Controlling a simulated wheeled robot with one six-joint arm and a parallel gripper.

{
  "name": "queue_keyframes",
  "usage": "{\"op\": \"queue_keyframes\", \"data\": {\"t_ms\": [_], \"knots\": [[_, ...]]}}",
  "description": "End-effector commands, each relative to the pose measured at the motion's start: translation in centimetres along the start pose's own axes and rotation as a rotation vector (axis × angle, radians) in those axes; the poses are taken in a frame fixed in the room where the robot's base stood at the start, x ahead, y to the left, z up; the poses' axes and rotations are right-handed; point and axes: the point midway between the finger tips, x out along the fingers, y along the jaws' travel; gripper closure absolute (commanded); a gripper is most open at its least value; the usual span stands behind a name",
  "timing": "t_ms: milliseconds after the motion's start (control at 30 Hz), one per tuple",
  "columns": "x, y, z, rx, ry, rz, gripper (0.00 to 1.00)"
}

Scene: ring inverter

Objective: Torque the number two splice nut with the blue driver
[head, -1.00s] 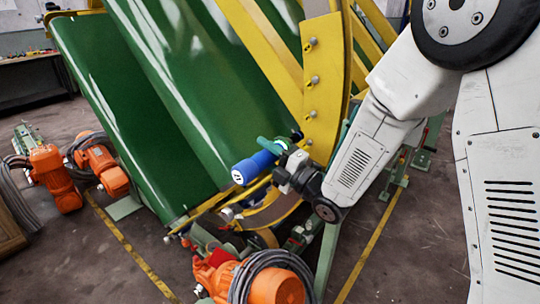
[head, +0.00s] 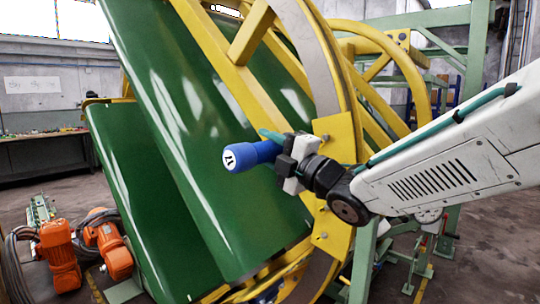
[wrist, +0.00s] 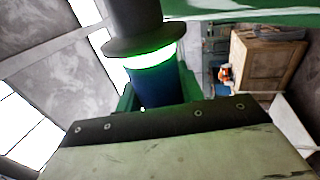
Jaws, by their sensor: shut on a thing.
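The blue driver (head: 250,156) is in my gripper (head: 287,162) in the head view. It lies nearly level, its round white-marked end toward the left; the marking is hard to read. The wrist view shows the driver's blue body (wrist: 163,85) with a dark collar and a glowing green ring, behind the dark jaw edge. My gripper is shut on it. The yellow splice plate (head: 338,140) of the ring is close behind my gripper and partly hidden by it. A splice nut (head: 325,138) shows on its upper part and another (head: 322,236) lower down. No nut numbers are legible.
Large green panels (head: 165,120) fill the ring's left side, close to the driver. Yellow tubes and green frame posts (head: 470,60) stand behind my arm. Orange motors (head: 60,255) stand on the floor at lower left. A workbench (head: 45,155) is at the back left.

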Motion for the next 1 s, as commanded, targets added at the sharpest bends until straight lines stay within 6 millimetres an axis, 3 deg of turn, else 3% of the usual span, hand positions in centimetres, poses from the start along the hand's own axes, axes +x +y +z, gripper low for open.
{"op": "queue_keyframes", "data": {"t_ms": [467,1000], "knots": [[0.1,0.1,0.1,-0.002,0.002,0.007,0.92],[0.1,0.0,4.5,-0.003,0.000,0.006,0.92]]}}
